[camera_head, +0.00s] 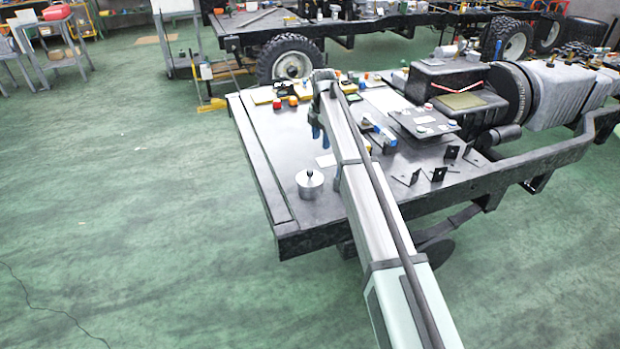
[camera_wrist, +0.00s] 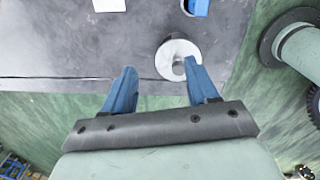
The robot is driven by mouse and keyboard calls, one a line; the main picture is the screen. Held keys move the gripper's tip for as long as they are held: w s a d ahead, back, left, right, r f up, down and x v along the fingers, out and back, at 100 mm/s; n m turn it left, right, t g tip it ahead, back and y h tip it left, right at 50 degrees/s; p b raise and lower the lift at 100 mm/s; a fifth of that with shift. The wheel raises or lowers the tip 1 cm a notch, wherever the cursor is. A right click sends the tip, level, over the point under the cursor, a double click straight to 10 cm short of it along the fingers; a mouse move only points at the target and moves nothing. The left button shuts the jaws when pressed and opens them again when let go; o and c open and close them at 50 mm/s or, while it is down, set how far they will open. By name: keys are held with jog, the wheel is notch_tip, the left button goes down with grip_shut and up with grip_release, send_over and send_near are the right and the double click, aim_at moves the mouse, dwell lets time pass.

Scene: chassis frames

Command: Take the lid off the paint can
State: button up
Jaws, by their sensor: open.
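The paint can (camera_head: 309,190) is a short silver cylinder standing upright on the dark table, near its left front edge. Its lid (camera_head: 304,179) is on top, with a small dark knob (camera_head: 310,173). In the wrist view the lid (camera_wrist: 168,52) shows as a pale disc from above, and the right finger covers part of its edge. My gripper (camera_wrist: 161,68) has two blue fingers spread apart with nothing between them that I can see held. In the head view my gripper (camera_head: 318,135) is behind the can and above the table, partly hidden by my arm.
The dark table (camera_head: 262,150) carries a black panel (camera_head: 424,122), several black brackets (camera_head: 438,174), a blue-handled tool (camera_head: 378,130) and small coloured items at the back. A white sheet (camera_head: 326,160) lies near the can. The table left of the can is clear.

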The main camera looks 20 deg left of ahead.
jog(key=s+a+r+m, duration=0.1)
jog(key=s+a+r, duration=0.1)
jog(key=s, duration=0.1)
jog(key=m, duration=2.2)
send_over(310, 171)
jog(key=f, duration=0.7)
jog(key=shift+d+f, duration=0.25)
jog(key=shift+f, duration=0.15)
jog(key=shift+w+a+f, duration=0.1)
jog(key=shift+a+f, duration=0.05)
jog(key=shift+f, duration=1.2)
jog(key=shift+a+f, duration=0.15)
jog(key=shift+f, duration=1.2)
grip_shut()
